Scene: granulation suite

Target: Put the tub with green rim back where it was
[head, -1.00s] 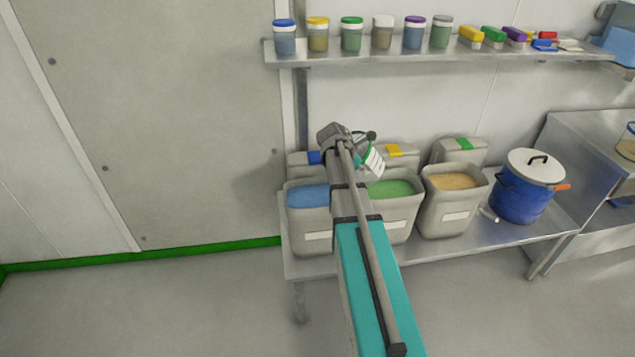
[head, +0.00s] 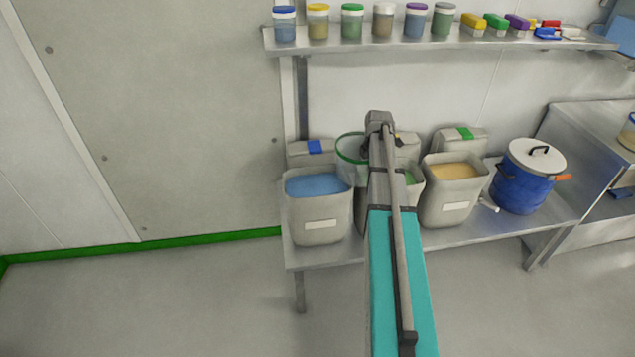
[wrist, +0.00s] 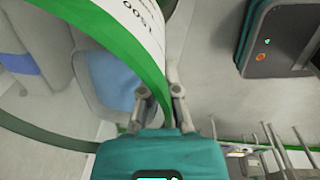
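The clear tub with the green rim (head: 350,147) hangs in the air over the bins on the lower shelf, left of my forearm in the head view. In the wrist view the tub (wrist: 128,43) fills the upper left, with its green band and a white label with printing close to the camera. My gripper (wrist: 157,88) has one finger on each side of the tub's wall at the rim and is shut on it. In the head view my arm hides the fingers. The tub looks empty; a blue-filled bin shows through its wall.
On the lower shelf stand a bin of blue powder (head: 318,212), a partly hidden green-filled bin (head: 413,200), a bin of tan powder (head: 449,203) and a blue pot with a white lid (head: 522,188). An upper shelf (head: 400,45) holds several lidded jars and small coloured-top boxes.

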